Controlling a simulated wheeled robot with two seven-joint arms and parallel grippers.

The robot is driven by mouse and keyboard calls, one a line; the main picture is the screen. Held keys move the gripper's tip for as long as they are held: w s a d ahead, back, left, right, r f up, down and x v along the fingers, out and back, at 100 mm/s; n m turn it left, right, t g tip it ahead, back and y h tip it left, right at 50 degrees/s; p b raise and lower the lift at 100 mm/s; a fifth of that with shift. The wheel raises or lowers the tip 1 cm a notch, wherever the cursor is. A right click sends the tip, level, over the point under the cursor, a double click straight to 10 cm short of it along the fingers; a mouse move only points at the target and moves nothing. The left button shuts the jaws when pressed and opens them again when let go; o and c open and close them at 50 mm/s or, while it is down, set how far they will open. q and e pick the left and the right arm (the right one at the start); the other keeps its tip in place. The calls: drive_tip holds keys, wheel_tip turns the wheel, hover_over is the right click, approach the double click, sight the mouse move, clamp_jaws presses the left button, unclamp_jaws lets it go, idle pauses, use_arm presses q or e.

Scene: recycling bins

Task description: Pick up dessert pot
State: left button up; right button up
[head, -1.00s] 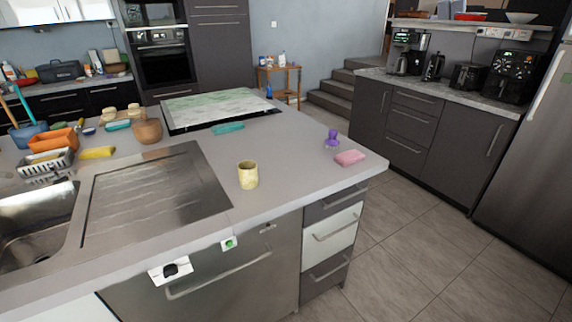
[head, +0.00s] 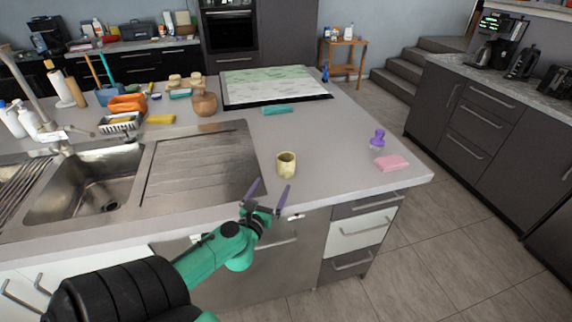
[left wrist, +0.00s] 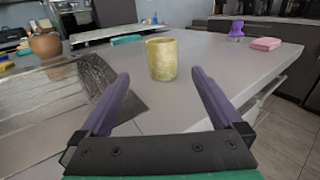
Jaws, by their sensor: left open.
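The dessert pot looks to be the small pale yellow cup (head: 286,165), upright on the grey counter right of the sink's drainboard. It also shows in the left wrist view (left wrist: 162,60), ahead of the fingers and roughly centred between them. My left gripper (head: 269,191) is open and empty at the counter's front edge, just short of the pot and not touching it. Its two purple fingers show in the left wrist view (left wrist: 160,90), spread wide. My right gripper is not in view.
A brown pot (head: 205,104), a teal item (head: 277,109) and a large board (head: 270,86) lie farther back. A purple object (head: 377,138) and a pink sponge (head: 391,163) are to the right. The sink (head: 90,185) is left. The counter around the pot is clear.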

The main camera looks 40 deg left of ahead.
sight(286, 161)
use_arm(q)
drive_tip(key=x, duration=1.3)
drive_tip(key=shift+w+d+p, duration=0.15)
drive_tip(key=shift+w+p, duration=0.2)
drive_tip(key=shift+s+r, duration=0.1)
drive_tip(key=shift+s, duration=0.05)
drive_tip(key=c, duration=1.3)
